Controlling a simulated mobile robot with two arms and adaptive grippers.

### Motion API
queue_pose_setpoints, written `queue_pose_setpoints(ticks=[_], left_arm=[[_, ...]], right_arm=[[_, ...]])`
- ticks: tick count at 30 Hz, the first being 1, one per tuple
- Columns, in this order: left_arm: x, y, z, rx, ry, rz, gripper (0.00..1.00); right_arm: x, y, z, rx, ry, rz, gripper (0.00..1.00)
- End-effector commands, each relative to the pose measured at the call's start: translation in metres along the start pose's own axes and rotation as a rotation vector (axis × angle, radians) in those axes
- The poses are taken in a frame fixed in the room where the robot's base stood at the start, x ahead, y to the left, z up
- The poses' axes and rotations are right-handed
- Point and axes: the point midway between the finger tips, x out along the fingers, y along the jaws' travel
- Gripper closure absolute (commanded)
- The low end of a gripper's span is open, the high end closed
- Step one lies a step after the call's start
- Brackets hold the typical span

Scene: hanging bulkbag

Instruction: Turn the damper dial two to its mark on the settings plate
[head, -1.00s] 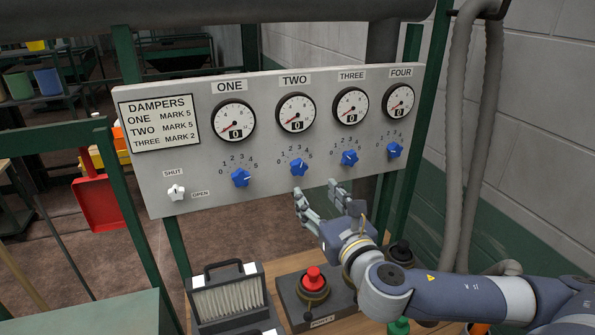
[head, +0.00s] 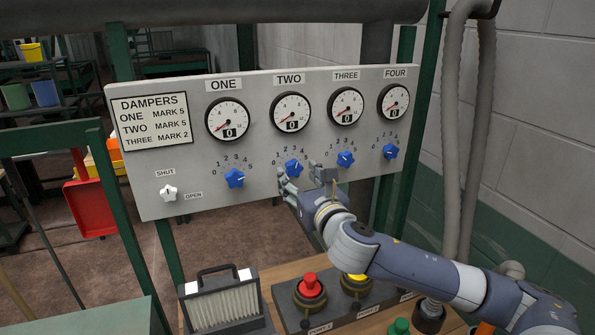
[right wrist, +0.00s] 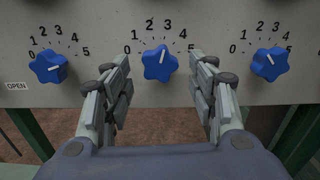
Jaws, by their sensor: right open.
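The damper dial two (head: 294,169) is a blue star-shaped knob below the gauge labelled TWO (head: 291,112). In the right wrist view the dial (right wrist: 160,66) sits centred ahead; its white line points up and slightly right, near 3 on a 0 to 5 scale. The settings plate (head: 152,121) reads ONE mark 5, TWO mark 5, THREE mark 2. My right gripper (head: 302,177) is open just in front of and below dial two. In the right wrist view its fingers (right wrist: 160,85) stand either side of the dial, with nothing between them. My left gripper is not in view.
Dial one (head: 234,178) and dial three (head: 346,159) flank dial two; dial four (head: 390,152) is further right. A white SHUT/OPEN knob (head: 169,192) is at lower left. Below the panel are a red button (head: 309,285), a yellow button (head: 355,279) and a filter box (head: 222,301).

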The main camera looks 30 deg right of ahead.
Motion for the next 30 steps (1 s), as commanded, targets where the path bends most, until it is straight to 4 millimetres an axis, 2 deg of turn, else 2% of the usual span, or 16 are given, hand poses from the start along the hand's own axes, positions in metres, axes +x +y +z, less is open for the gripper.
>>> queue_pose_setpoints(ticks=[3,6,15,21,30], left_arm=[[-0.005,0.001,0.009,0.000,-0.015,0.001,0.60],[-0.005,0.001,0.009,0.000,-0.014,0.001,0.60],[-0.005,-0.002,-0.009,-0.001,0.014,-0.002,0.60],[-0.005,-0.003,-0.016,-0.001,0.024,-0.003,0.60],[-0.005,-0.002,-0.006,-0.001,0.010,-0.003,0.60]], right_arm=[[0.010,0.000,0.001,0.001,0.000,0.000,0.47],[0.014,0.001,0.000,0.000,0.000,0.002,0.47],[0.015,0.001,-0.001,-0.001,0.001,0.001,0.47],[0.015,0.001,-0.001,-0.001,0.000,0.001,0.91],[0.015,0.001,-0.001,0.015,0.000,0.002,0.91]])
